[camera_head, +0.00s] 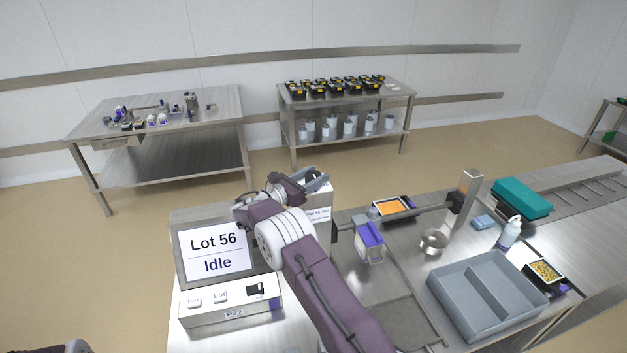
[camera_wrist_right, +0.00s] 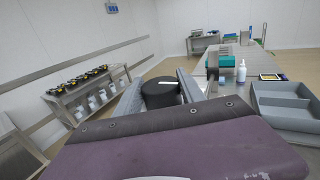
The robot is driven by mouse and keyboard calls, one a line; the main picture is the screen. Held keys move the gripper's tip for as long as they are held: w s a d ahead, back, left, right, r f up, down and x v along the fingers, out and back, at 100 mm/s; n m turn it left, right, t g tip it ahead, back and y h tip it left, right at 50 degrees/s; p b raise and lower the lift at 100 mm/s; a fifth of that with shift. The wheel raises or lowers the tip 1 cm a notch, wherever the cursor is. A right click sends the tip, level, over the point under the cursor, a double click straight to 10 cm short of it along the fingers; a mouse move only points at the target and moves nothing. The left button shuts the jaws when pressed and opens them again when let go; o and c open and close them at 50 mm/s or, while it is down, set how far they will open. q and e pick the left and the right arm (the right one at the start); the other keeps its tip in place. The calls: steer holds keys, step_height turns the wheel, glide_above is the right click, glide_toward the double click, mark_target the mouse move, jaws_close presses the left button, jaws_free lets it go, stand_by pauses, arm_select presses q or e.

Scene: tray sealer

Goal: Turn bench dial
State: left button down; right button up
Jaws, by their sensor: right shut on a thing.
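The bench dial (camera_wrist_right: 160,93) is a black round knob with a white mark on top, seen in the right wrist view. My right gripper (camera_wrist_right: 158,95) is shut on it, with one grey finger on each side. In the head view my right gripper (camera_head: 316,182) is at the top of a white box (camera_head: 319,213) with a printed label, and my wrist hides most of the dial there. A screen (camera_head: 215,250) left of my arm reads "Lot 56" and "Idle". My left gripper is not in view.
A white button panel (camera_head: 230,300) stands below the screen. A post (camera_head: 466,195) rises behind the bowl. A side table (camera_head: 345,92) holds black trays.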

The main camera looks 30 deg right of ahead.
stand_by(0.3)
steer(key=o, duration=1.4)
steer(key=shift+d, duration=0.1)
steer(key=shift+c, duration=0.2)
steer(key=b+v, duration=0.1)
steer(key=v, duration=0.8)
steer(key=shift+w, duration=0.1)
